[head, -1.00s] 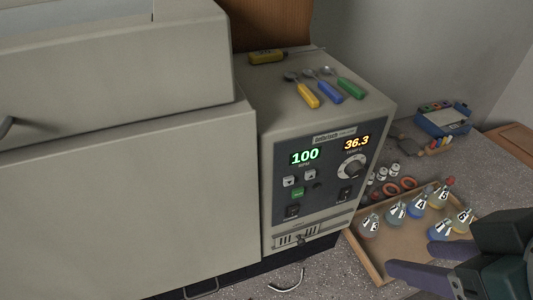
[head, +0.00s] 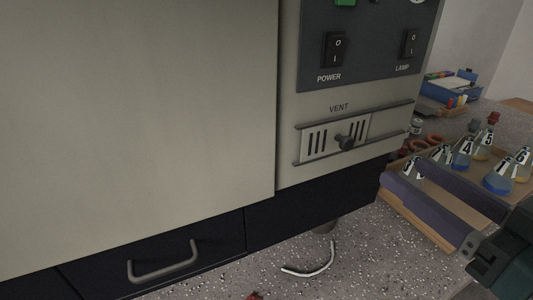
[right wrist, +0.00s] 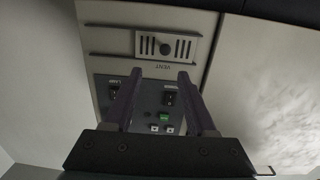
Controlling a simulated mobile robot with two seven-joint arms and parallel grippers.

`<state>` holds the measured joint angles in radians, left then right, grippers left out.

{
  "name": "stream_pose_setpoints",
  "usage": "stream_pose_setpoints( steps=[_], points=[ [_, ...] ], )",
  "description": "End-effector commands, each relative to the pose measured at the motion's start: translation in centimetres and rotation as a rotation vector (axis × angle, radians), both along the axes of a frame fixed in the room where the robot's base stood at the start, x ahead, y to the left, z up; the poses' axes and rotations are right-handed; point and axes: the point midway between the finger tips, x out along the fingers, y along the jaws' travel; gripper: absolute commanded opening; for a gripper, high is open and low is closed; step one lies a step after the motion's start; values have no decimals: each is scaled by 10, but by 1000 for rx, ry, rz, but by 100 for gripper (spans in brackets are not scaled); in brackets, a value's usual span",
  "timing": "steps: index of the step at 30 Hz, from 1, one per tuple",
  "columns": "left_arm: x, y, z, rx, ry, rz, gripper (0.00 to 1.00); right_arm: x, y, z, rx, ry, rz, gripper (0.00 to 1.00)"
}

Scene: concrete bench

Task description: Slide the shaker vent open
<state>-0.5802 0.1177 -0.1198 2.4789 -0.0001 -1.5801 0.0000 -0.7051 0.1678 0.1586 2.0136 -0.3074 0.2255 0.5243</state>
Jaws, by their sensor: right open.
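The shaker (head: 180,90) is a large beige cabinet with a dark control panel at its right. Below the panel is the vent, a slotted plate (head: 318,141) with a dark round knob (head: 345,143), set between two horizontal rails. The plate sits toward the left of the rails, with bare panel to its right. The vent plate also shows upside down in the right wrist view (right wrist: 181,47). My right gripper (head: 416,180) is open and empty, right of the vent and apart from it. In the right wrist view its fingers (right wrist: 160,82) point toward the panel. My left gripper is not in view.
A tray (head: 417,222) of numbered flasks stands right of the shaker, partly behind my right gripper. A blue box (head: 455,85) is at the back right. A dark drawer with a handle (head: 163,262) is below, and a curved metal piece (head: 310,262) lies on the speckled bench.

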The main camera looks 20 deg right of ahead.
Motion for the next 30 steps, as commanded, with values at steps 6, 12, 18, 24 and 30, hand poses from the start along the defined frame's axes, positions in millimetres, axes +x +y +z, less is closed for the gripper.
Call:
stream_pose_setpoints(
  steps=[6,12,18,24,30],
  points=[
    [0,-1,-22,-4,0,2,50,0,3,-17,7,-47,34,57],
    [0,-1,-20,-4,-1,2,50,28,5,-13,5,-52,35,57],
    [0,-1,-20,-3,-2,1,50,65,8,-13,5,-52,35,57],
    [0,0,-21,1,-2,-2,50,89,10,-14,7,-49,34,57],
    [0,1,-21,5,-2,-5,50,96,11,-14,6,-47,33,57]
  ],
)
